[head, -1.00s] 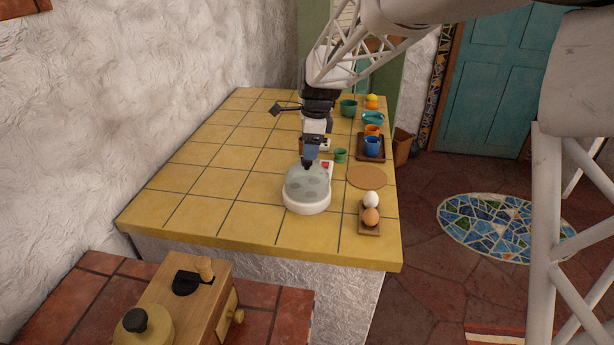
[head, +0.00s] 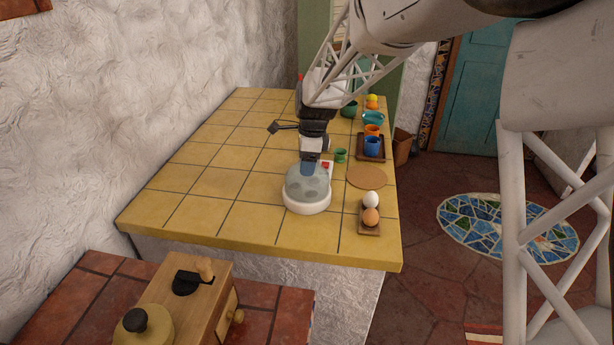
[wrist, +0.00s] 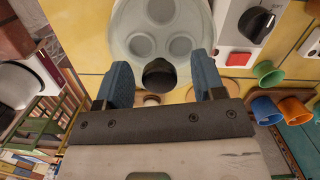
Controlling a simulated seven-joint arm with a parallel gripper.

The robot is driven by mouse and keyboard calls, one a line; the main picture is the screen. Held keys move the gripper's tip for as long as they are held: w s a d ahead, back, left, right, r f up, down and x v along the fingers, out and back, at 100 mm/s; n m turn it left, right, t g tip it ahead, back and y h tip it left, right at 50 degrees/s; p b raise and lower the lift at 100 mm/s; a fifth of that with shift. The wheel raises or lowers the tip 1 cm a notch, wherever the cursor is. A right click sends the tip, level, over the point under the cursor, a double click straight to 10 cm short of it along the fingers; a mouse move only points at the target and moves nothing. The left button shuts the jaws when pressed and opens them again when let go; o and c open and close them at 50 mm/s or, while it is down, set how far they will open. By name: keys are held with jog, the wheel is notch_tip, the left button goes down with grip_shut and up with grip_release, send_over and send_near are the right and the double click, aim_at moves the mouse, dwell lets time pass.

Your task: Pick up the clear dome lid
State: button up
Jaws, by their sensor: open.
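The clear dome lid (head: 300,184) sits on a round white base (head: 307,208) on the yellow tiled counter. In the wrist view, the lid (wrist: 125,20) shows round hollows through it, and its black knob (wrist: 158,80) lies between my fingers. My gripper (head: 308,168) is down at the top of the dome, pointing downward. In the wrist view, my gripper (wrist: 161,75) is open, with one blue finger on each side of the knob and a gap showing on both sides. The knob is hidden in the head view.
A white control box with a black dial (wrist: 257,24) and red switch (head: 325,165) adjoins the base. A tray of eggs (head: 369,230), a round cork mat (head: 367,177), a green cup (head: 340,155) and a tray with blue and orange cups (head: 371,157) stand right. Tiles left are clear.

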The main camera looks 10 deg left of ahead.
jog(key=shift+c, duration=0.3)
grip_shut()
dwell(0.4)
